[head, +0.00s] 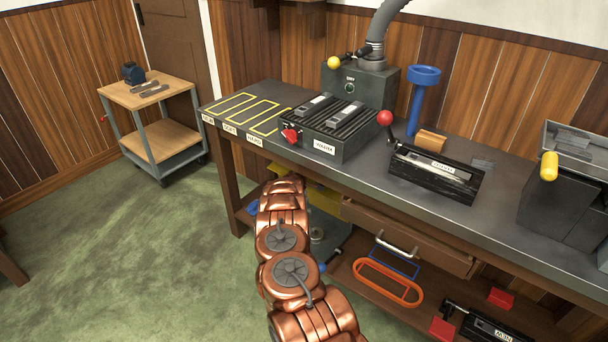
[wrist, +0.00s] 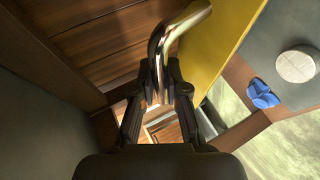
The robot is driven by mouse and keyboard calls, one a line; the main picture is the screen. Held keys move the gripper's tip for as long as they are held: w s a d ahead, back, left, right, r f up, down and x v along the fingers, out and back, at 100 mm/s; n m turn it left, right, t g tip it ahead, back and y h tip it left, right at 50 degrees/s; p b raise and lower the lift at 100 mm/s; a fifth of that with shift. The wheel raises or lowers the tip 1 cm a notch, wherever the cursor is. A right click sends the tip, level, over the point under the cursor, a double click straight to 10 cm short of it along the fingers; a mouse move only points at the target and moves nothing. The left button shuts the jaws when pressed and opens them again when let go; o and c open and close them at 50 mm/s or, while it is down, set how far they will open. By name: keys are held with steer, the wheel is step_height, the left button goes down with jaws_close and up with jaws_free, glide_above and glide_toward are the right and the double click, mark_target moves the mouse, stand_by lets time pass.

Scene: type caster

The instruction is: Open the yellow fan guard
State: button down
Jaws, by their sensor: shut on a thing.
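The yellow fan guard (head: 324,198) shows in part below the workbench in the head view, largely hidden behind my arm. In the wrist view, the yellow guard panel (wrist: 218,48) slants across the upper right. A bent, shiny metal handle (wrist: 182,28) runs beside the panel and down between my fingers. My gripper (wrist: 160,88) is shut on this handle. My gripper is hidden in the head view. How far the guard stands open I cannot tell.
The workbench (head: 375,178) runs above my arm, with a drawer (head: 410,240) below its top at right. A blue knob (wrist: 262,94) and a pale round disc (wrist: 296,65) lie right of the panel in the wrist view. Green floor (head: 130,250) is clear at left.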

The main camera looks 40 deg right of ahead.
steer(key=c, duration=1.2)
jaws_free()
steer(key=shift+s+a+r, duration=0.3)
steer(key=shift+s+a, duration=0.1)
steer(key=shift+a, duration=0.15)
steer(key=shift+s+a+r, duration=0.1)
steer(key=shift+a+r, duration=0.15)
steer(key=shift+a, duration=0.15)
steer(key=shift+v, duration=4.85)
